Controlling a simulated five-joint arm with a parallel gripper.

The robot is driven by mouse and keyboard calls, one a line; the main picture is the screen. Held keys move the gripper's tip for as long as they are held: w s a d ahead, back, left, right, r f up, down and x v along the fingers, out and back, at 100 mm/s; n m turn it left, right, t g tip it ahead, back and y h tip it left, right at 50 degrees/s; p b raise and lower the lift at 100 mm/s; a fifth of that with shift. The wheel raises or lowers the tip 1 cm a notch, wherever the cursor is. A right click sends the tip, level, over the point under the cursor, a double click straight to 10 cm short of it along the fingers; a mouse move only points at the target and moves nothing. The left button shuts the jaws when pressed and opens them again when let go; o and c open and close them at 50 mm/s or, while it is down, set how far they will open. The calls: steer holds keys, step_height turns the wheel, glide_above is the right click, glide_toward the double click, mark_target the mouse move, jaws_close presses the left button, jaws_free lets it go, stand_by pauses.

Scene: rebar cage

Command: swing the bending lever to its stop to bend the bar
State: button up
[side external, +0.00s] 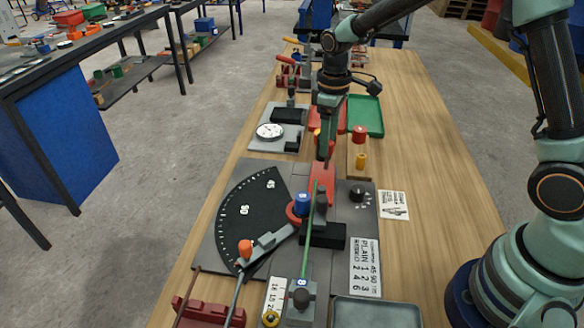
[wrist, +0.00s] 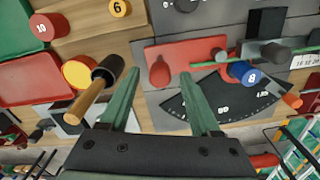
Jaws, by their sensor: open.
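The bending lever (side external: 266,241) is a grey arm running from the blue former marked 8 (side external: 302,203) to an upright orange knob (side external: 245,248), at the lower end of the black angle scale (side external: 250,208). The green bar (side external: 311,230) looks straight and passes beside the former. In the wrist view, the former (wrist: 243,72), bar (wrist: 280,54) and orange knob (wrist: 292,101) are at the right. My gripper (side external: 325,157) is open and empty, above the far end of the bender near a red plate (wrist: 185,60). Its fingers (wrist: 160,74) are apart from the lever.
A dial gauge (side external: 270,131) and a green tray (side external: 366,115) lie farther back on the bench. A grey tray (side external: 377,312) and a red rack (side external: 208,313) stand at the front. The bench's right side has bare wood.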

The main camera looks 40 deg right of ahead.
jaws_close()
steer(key=shift+r, duration=0.1)
stand_by(1.2)
